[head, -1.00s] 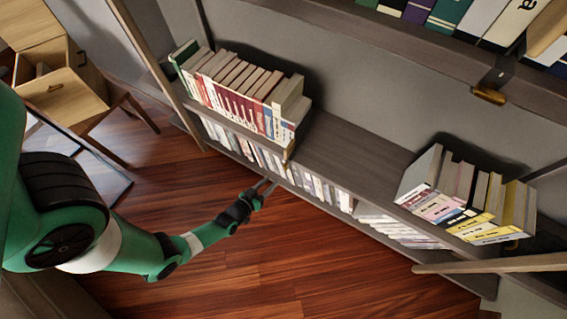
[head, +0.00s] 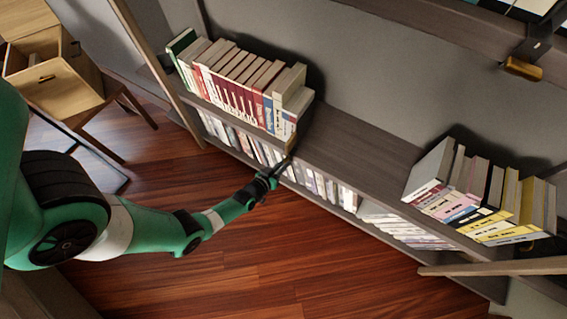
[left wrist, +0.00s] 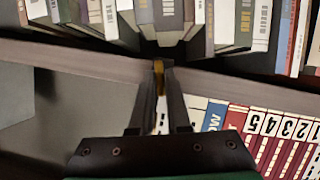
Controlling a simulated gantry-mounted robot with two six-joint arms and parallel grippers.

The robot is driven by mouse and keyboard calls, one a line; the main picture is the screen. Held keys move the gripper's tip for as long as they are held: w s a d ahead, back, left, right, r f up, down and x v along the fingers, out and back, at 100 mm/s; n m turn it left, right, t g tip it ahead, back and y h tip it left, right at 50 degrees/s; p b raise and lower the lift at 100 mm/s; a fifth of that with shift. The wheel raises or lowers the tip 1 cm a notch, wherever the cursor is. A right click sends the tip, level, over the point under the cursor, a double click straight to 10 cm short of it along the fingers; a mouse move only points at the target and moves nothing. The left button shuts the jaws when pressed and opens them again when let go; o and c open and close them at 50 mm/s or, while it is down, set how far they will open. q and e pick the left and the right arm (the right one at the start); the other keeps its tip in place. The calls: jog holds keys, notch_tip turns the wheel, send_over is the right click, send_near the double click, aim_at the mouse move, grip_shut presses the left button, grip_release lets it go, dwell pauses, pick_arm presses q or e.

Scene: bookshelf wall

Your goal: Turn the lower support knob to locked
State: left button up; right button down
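The lower support knob is a small brass piece (left wrist: 158,67) at the shelf edge in the left wrist view. In the head view it is too small and too close to my fingers to make out clearly. My left gripper (head: 284,164) reaches the front edge of the lower shelf, just below the right end of the left book row. In the left wrist view my left gripper (left wrist: 161,72) has its fingers a little apart, with the brass piece in line between their tips. Contact cannot be made out. My right gripper is in neither view.
The lower shelf (head: 350,150) holds a left book row (head: 240,85) and a right book row (head: 480,195), with bare board between. More books stand below. Another brass piece (head: 523,68) hangs under the upper shelf. The floor (head: 260,250) is clear.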

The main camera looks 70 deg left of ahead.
pick_arm(q)
grip_shut()
jog(key=shift+w+m+g+y+p, duration=0.1)
jog(key=shift+m+g+y+p, duration=0.5)
jog(key=shift+m+p, duration=0.55)
jog(key=o, duration=0.7)
grip_release()
jog(key=shift+c, duration=0.2)
jog(key=shift+d, duration=0.1)
